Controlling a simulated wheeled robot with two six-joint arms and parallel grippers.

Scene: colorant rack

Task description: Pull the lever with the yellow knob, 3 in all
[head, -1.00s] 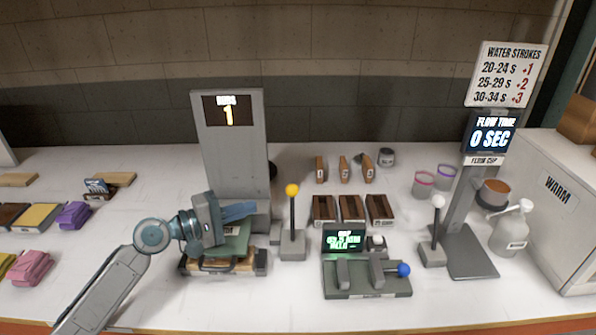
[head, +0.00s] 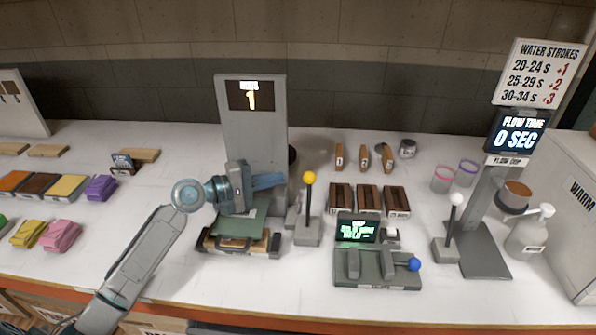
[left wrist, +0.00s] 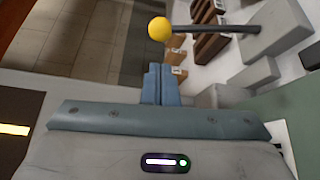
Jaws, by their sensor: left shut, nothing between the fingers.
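The yellow knob (head: 309,177) tops a dark upright lever rod on a grey base block (head: 308,232), just right of the tall grey column. My left gripper (head: 282,180) is shut and empty, pointing right, its fingertips a little left of the lever and apart from it in the head view. In the left wrist view the shut fingers (left wrist: 161,84) point toward the yellow knob (left wrist: 159,29), which shows just beyond them. The column's screen (head: 251,96) reads 1. My right gripper is not in view.
A green-topped tray (head: 238,243) lies below my left gripper. A grey-green console (head: 377,270) with a blue knob stands to the right of the lever. A white-knobbed lever (head: 456,199) stands farther right. Brown blocks lie behind the console.

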